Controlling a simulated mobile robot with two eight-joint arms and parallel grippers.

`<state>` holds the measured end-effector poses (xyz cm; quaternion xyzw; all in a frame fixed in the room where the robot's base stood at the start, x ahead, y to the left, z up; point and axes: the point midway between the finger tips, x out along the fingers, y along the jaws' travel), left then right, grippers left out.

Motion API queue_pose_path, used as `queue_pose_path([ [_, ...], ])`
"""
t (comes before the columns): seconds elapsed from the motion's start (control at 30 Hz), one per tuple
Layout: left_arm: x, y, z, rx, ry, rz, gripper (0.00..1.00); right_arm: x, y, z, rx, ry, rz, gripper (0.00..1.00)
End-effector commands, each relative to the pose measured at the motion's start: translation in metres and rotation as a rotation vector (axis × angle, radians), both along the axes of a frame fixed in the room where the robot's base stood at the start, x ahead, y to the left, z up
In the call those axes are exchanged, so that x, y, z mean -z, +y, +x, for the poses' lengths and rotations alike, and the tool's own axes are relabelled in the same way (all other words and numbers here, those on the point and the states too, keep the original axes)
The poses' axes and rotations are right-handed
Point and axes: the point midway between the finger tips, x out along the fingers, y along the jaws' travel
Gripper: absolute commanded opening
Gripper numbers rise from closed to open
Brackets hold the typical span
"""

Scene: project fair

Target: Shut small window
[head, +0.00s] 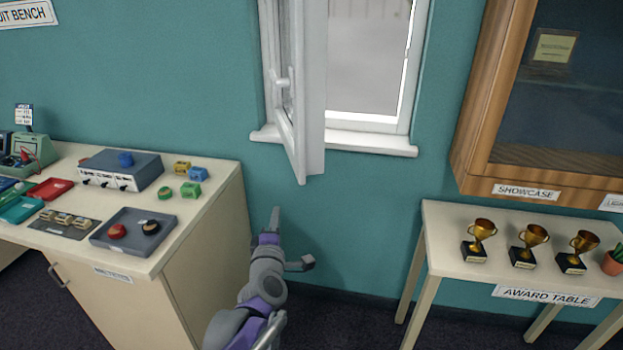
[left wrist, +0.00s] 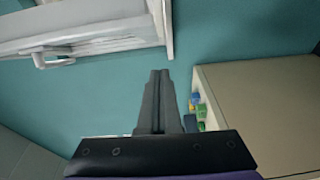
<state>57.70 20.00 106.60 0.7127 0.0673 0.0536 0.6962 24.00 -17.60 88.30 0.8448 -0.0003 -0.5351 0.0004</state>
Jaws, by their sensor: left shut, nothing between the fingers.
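The small window has a white frame and sill in the teal wall. Its white sash (head: 311,95) is hinged open and stands out into the room, with a white handle (head: 283,83) on its left face. In the left wrist view the sash (left wrist: 110,27) and its handle (left wrist: 52,57) show at the upper left. My left gripper (head: 274,214) is below the sash, apart from it, between the bench and the award table. In the left wrist view its fingers (left wrist: 158,75) are together and hold nothing. My right gripper is not in view.
A bench (head: 215,205) with trays and small parts stands on the left. An award table (head: 440,250) with trophies stands on the right, under a wooden showcase (head: 475,95). The floor between bench and table is clear apart from my arm.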

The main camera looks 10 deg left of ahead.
Motion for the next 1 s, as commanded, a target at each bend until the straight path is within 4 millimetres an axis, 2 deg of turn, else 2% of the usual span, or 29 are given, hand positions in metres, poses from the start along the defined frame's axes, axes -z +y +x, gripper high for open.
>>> queue_pose_path([
  [0.17,0.0,0.006,0.011,-0.023,-0.016,-0.027,0.0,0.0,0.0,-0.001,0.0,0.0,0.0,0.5],
  [0.27,0.0,0.009,0.025,-0.022,-0.016,-0.025,0.0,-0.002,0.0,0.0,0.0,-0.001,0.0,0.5],
  [0.63,0.0,0.024,0.101,-0.021,-0.015,-0.022,0.0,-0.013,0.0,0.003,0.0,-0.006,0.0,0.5],
  [0.8,0.001,-0.001,0.112,-0.016,-0.014,-0.025,0.0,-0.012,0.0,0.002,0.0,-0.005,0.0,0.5],
  [1.0,0.001,-0.013,0.117,-0.018,-0.014,-0.023,0.0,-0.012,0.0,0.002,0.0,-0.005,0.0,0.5],
])
